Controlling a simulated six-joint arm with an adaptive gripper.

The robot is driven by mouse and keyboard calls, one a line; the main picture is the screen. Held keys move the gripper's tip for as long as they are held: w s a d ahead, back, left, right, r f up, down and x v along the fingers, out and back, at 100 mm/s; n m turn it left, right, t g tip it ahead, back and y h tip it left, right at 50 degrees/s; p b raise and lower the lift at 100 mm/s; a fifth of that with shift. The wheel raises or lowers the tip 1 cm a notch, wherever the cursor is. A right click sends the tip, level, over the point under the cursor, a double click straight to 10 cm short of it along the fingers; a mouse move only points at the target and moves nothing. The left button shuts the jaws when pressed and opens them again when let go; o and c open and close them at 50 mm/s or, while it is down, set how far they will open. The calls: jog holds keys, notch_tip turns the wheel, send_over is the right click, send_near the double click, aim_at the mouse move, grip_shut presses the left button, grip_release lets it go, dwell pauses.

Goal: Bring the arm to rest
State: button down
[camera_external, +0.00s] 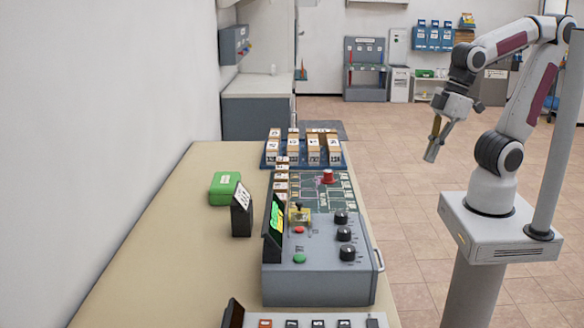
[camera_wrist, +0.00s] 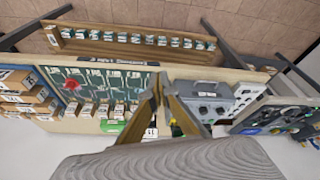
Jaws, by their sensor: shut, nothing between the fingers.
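My gripper (camera_external: 430,158) is shut with nothing held. It hangs in the air to the right of the long table, over the floor, pointing down and slightly left. My arm is folded above its white pedestal. In the wrist view, my gripper's two fingers (camera_wrist: 159,82) come together at their tips above the table scene and touch nothing that I can see.
Tiled floor (camera_external: 400,190) lies open between table and pedestal.

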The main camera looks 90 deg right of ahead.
jog(key=s+d+r+m+t, duration=0.1)
jog(key=d+r+m+t, duration=0.1)
jog(key=d, duration=0.5)
jog(key=shift+s+r+m+h, duration=0.2)
jog(key=shift+r+m+h, duration=0.3)
jog(key=shift+m, duration=0.4)
dwell(1.9)
